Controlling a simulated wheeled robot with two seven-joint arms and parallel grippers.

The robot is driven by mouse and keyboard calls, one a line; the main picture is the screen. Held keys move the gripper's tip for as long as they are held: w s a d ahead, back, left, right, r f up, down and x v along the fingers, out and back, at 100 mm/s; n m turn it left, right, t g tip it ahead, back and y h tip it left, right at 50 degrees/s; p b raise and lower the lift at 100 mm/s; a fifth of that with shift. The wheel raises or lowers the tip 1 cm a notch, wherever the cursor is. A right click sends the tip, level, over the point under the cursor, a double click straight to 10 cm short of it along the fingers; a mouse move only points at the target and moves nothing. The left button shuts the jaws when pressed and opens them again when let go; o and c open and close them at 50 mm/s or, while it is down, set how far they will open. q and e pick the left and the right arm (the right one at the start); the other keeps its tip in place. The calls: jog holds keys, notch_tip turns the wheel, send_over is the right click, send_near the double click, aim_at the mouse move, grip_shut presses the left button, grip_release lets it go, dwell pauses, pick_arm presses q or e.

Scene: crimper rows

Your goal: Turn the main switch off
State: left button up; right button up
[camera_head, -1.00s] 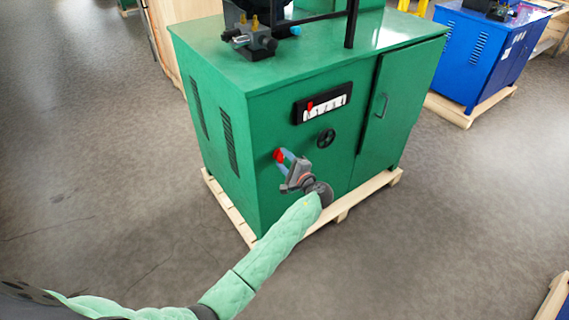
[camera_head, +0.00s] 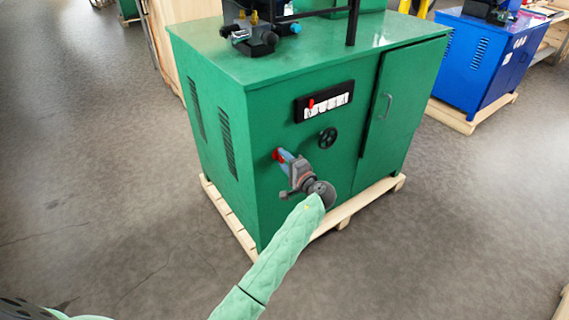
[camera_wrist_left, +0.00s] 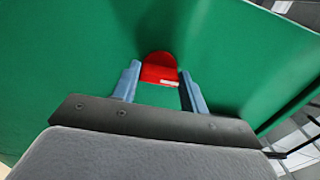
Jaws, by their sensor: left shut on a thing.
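The main switch is a red knob (camera_head: 276,154) on the front of a green machine cabinet (camera_head: 345,230), low and near its left edge. My left gripper (camera_head: 281,155) reaches it from the front and is shut on it. In the left wrist view the red knob (camera_wrist_left: 160,68) sits between the blue fingertips of my left gripper (camera_wrist_left: 160,73), one finger on each side. The fingers hide part of the knob in the head view. My right gripper is not in view.
A door with a handle (camera_head: 386,106) is at the right. The cabinet stands on a wooden pallet (camera_head: 372,194). Open floor surrounds it; a blue cabinet (camera_head: 478,60) stands behind right.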

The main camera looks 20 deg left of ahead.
pick_arm(q)
jog(key=shift+f, duration=0.15)
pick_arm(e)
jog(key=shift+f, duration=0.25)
pick_arm(q)
jog(key=o, duration=1)
jog(key=b+v, duration=0.1)
jog(key=v, duration=0.6)
jog(key=shift+s+d, duration=0.25)
jog(key=shift+d, duration=0.1)
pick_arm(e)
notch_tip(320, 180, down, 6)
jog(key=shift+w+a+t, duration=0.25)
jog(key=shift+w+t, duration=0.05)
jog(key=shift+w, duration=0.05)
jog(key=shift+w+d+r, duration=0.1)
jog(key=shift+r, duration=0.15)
